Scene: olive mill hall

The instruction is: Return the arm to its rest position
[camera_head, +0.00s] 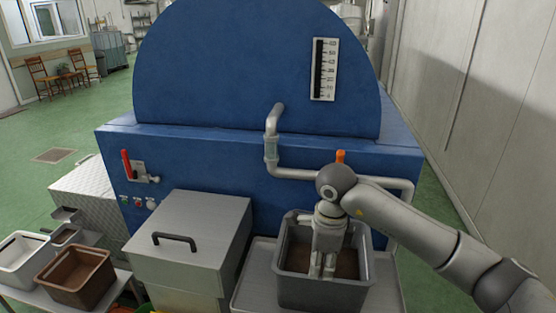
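My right arm (415,228) comes in from the right and bends down at a dark round joint above a grey bin (325,295). My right gripper (322,272) points down inside the bin's opening, with its fingertips in front of the brownish contents or bottom. Its two fingers look close together, but I cannot tell whether they are open or shut. No held object shows between them. My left gripper is not in view.
A large blue machine (230,70) with a bent pipe (271,150) stands right behind the bin. A metal box with a handle (190,235) is to the left. A brown bin (75,278) and a white bin (22,255) stand further left. A wall (500,100) bounds the right.

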